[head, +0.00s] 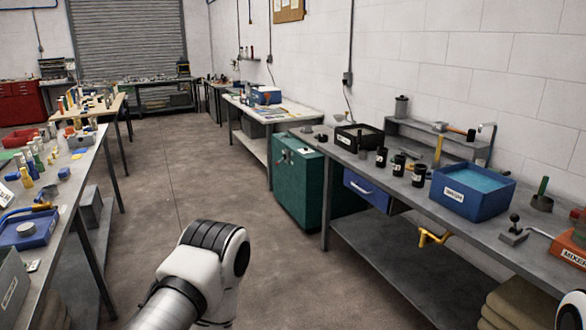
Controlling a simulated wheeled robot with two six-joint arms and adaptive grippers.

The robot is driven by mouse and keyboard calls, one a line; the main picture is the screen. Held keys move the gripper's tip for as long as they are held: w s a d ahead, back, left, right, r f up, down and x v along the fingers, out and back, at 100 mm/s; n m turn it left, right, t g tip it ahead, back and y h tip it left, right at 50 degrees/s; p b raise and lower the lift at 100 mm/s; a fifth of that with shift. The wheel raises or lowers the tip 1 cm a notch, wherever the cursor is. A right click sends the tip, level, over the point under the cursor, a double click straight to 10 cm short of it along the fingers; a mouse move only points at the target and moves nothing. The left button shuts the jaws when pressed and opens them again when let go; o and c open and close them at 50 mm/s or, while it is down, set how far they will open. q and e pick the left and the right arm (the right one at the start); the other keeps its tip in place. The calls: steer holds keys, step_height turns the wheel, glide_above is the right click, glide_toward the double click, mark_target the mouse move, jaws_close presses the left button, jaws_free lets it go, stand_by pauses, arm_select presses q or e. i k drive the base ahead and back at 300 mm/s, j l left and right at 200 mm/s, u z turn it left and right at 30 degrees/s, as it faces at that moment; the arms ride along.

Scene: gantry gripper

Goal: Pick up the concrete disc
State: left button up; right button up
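A small grey round piece (25,229), which looks like the concrete disc, sits in a shallow blue tray (40,239) on the left workbench, near the left picture edge. It is small in view, so I cannot be sure of its material. My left arm's white and black joint shows at the bottom middle, over the floor between the benches. A sliver of my other arm shows at the bottom right corner. Neither gripper's fingers are in view.
The left bench (98,160) also holds bottles and a grey bin (12,283). The right bench (345,160) carries black cups, a labelled blue bin (470,199) and an orange mixer box (570,248). A green cabinet (298,185) stands beside it. The aisle floor (175,185) is clear.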

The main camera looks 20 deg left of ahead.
mark_target(27, 229)
steer(key=i+j+u, duration=0.3)
steer(key=i+u, duration=0.15)
steer(key=i+j+u, duration=0.1)
steer(key=i+u, duration=0.35)
steer(key=i+l+u, duration=0.1)
steer(key=i+u, duration=0.35)
steer(key=i, duration=0.15)
steer(key=i+l+u, duration=0.25)
steer(key=i+u, duration=0.2)
steer(key=i, duration=0.05)
